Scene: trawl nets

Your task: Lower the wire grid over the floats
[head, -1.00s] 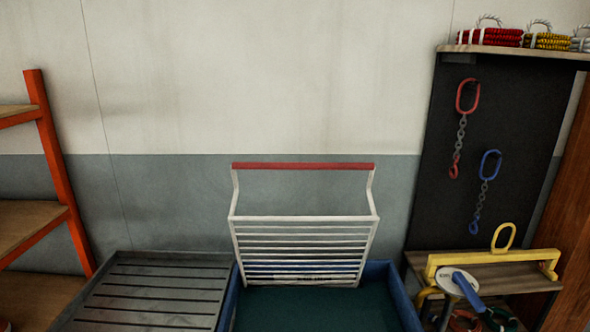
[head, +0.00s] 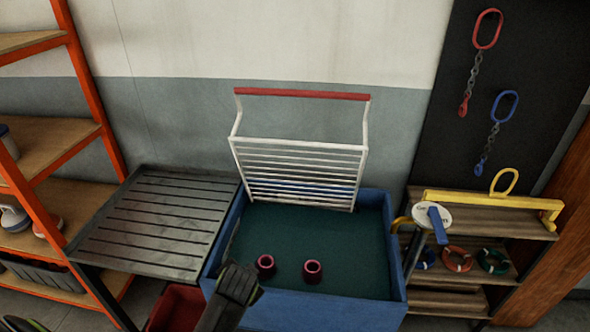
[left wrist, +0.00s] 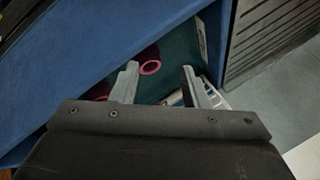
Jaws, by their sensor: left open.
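The white wire grid (head: 300,170) stands raised at the back of the blue tub (head: 330,304), tilted up, with a red bar (head: 300,94) along its top. Two dark red floats, a left one (head: 266,266) and a right one (head: 313,271), sit apart on the tub's green floor. My left gripper (head: 240,284) is over the tub's front left part, near the left float, well below the red bar. In the left wrist view its fingers (left wrist: 160,84) are apart with nothing held, and a float (left wrist: 150,62) shows beyond them. My right gripper is not in view.
A dark slatted table (head: 150,225) adjoins the tub's left side. An orange-framed shelf (head: 85,90) stands further left. At the right are a wooden rack (head: 450,217) with a yellow bar and a blue-handled tool (head: 437,224). A red bin (head: 178,308) is at the lower left.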

